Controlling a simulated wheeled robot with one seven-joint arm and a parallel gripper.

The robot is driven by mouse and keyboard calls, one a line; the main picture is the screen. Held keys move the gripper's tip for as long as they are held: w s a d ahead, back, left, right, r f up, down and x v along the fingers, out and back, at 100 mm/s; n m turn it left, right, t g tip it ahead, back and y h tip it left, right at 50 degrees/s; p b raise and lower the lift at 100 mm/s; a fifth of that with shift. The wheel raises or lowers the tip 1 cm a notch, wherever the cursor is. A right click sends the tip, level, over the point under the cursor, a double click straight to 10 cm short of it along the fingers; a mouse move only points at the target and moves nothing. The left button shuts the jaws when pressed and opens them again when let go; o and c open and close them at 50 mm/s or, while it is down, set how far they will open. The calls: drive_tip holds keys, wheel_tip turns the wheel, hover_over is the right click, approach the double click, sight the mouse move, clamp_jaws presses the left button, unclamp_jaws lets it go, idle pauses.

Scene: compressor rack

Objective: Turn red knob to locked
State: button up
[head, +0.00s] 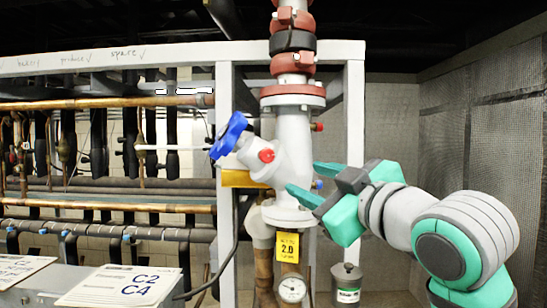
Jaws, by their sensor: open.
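A small red round knob (266,155) sits on the front of the white valve body (292,150), on the vertical pipe in the middle of the head view. A second, smaller red part (317,126) sticks out from the pipe's right side. Which position either stands in cannot be read. My gripper (303,179) is open, with its teal fingers apart and pointing left.
A blue handwheel (229,136) juts out at the valve's upper left. A yellow tag (288,247) and a round gauge (293,289) hang below. A grey canister (347,284) is at lower right. White frame posts (228,200) flank the pipe. Copper pipes (110,103) fill the left.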

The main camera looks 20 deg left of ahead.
drive_tip(key=n, duration=0.2)
approach(268, 155)
drive_tip(key=shift+g, duration=0.4)
drive_tip(key=x, duration=0.8)
drive_tip(key=shift+w+r, duration=0.1)
drive_tip(key=shift+r, duration=0.15)
drive_tip(key=shift+c, duration=0.7)
